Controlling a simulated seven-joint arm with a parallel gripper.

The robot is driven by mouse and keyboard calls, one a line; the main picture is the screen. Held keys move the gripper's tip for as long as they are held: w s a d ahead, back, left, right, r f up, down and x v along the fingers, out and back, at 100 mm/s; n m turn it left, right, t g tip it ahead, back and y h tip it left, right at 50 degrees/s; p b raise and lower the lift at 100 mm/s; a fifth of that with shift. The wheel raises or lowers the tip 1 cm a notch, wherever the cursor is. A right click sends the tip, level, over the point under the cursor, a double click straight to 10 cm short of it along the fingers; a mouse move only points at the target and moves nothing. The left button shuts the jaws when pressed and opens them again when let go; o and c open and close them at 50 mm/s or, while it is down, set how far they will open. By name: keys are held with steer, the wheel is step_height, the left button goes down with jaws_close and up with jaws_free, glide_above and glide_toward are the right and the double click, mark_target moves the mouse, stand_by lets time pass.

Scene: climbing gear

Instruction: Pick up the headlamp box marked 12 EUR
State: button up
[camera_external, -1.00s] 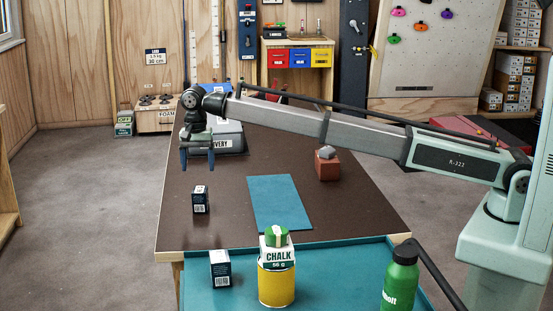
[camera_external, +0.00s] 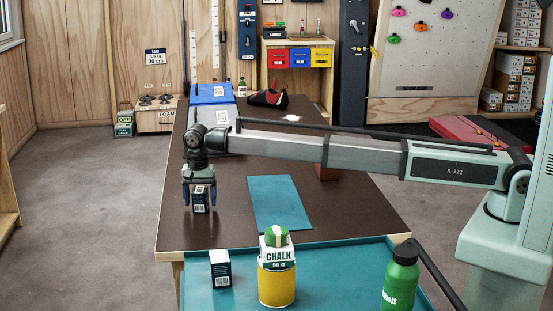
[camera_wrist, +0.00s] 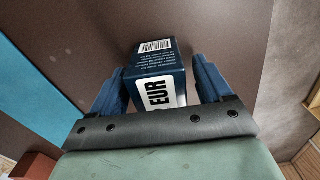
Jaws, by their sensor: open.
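A small dark blue box (camera_external: 200,203) stands on the brown table top near its left edge. In the wrist view the same box (camera_wrist: 157,78) shows a white label reading "EUR" and a barcode; the number is hidden by my gripper's body. My gripper (camera_external: 200,202) is lowered over this box, with one blue finger on each side of it. In the wrist view my gripper (camera_wrist: 160,85) is open, and a gap shows between the box and the right finger. A second dark box (camera_external: 220,270) with a white label stands on the teal surface in front; its price is unreadable.
A teal mat (camera_external: 279,203) lies right of the box. A chalk pack (camera_external: 277,252) sits on a yellow can (camera_external: 277,285), beside a green bottle (camera_external: 401,278). A blue-lidded bin (camera_external: 212,94), a grey box (camera_external: 222,116) and a climbing shoe (camera_external: 268,98) are farther back.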

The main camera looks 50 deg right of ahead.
steer(key=shift+f, duration=0.5)
steer(key=c, duration=1.1)
